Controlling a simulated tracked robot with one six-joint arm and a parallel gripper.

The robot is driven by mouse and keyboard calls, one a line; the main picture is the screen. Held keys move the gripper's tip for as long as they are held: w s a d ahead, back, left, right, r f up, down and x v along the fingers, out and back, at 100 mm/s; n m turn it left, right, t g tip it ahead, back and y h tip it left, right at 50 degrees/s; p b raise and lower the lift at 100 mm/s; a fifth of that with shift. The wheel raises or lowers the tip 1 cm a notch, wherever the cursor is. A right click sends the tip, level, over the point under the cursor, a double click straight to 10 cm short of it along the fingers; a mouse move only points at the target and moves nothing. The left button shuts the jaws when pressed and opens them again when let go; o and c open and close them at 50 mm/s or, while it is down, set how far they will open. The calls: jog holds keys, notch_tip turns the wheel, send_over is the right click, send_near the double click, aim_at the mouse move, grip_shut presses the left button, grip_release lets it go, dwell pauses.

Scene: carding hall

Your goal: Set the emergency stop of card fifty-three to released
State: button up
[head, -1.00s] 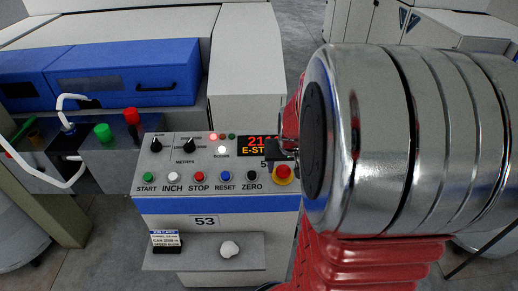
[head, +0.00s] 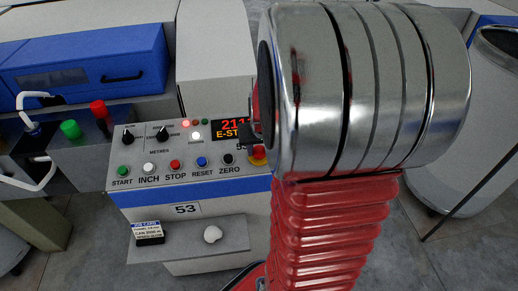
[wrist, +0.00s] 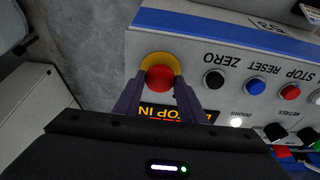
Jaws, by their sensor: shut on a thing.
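The emergency stop is a red mushroom button (wrist: 160,77) on a yellow collar (wrist: 160,60) at the corner of card fifty-three's control panel. In the head view the button (head: 258,152) is partly hidden by my arm. My gripper (wrist: 160,82) has its two dark fingers on either side of the red cap, shut on it. The fingers (head: 256,138) show only slightly in the head view. The display (head: 231,129) glows with red digits and an orange E-STOP text, cut off by my arm; in the wrist view it is upside down and partly covered.
The panel (head: 140,185) has a row of START, INCH, STOP, RESET and ZERO buttons, two knobs and lit lamps. A shelf (head: 190,243) below the 53 plate holds a job card (head: 148,232) and a white lump (head: 212,234). A metal can (head: 455,110) stands at right.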

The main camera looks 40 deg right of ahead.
grip_shut()
jog(key=shift+a+r, duration=0.15)
jog(key=shift+r, duration=0.55)
jog(key=o, duration=0.8)
grip_release()
jog(key=shift+s, duration=0.1)
jog(key=shift+r, duration=0.15)
jog(key=v, duration=1.3)
jog(key=shift+s+r, duration=0.15)
jog(key=shift+r, duration=0.05)
